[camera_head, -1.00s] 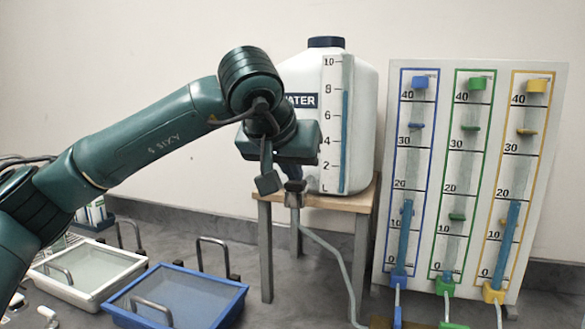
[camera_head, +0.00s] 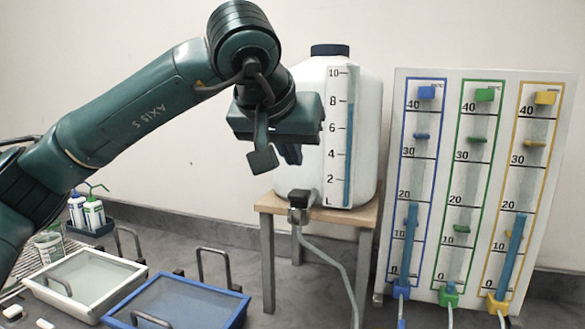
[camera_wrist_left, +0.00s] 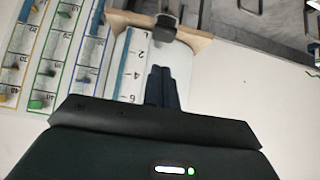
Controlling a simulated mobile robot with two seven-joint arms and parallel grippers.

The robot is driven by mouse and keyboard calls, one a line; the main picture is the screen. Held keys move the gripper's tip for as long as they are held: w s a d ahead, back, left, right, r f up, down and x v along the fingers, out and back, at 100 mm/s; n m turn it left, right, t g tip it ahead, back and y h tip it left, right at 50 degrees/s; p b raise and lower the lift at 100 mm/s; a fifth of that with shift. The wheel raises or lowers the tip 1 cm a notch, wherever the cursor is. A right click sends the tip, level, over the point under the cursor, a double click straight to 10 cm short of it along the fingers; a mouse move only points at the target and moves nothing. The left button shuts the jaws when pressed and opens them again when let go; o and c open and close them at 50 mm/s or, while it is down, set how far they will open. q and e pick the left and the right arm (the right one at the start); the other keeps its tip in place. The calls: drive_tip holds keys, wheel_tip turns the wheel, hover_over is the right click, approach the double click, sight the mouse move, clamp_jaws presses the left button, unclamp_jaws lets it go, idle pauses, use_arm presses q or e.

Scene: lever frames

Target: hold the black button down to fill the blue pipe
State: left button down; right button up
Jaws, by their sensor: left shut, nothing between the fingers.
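The black button (camera_head: 299,194) sits on top of the tap at the foot of the white water tank (camera_head: 352,90). It also shows in the wrist view (camera_wrist_left: 166,27). My left gripper (camera_head: 291,155) is shut and empty. Its fingertips are above the button, apart from it, with a clear gap. The shut fingers also show in the wrist view (camera_wrist_left: 161,75), pointing towards the button. The blue pipe (camera_head: 411,225) is the left tube on the gauge board. Its blue water stands a little under the 20 mark. My right gripper is not in view.
The tank stands on a wooden stand (camera_head: 268,203), with a hose (camera_head: 330,252) running down from the tap. Green (camera_head: 468,180) and yellow (camera_head: 520,190) tubes are beside the blue one. A white tray (camera_head: 47,291) and a blue tray (camera_head: 237,312) lie at the lower left.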

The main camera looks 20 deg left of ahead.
use_arm(q)
drive_tip(key=v, duration=0.7)
drive_tip(key=shift+d+r, duration=0.15)
drive_tip(key=shift+r, duration=0.05)
drive_tip(key=shift+s, duration=0.15)
idle(0.8)
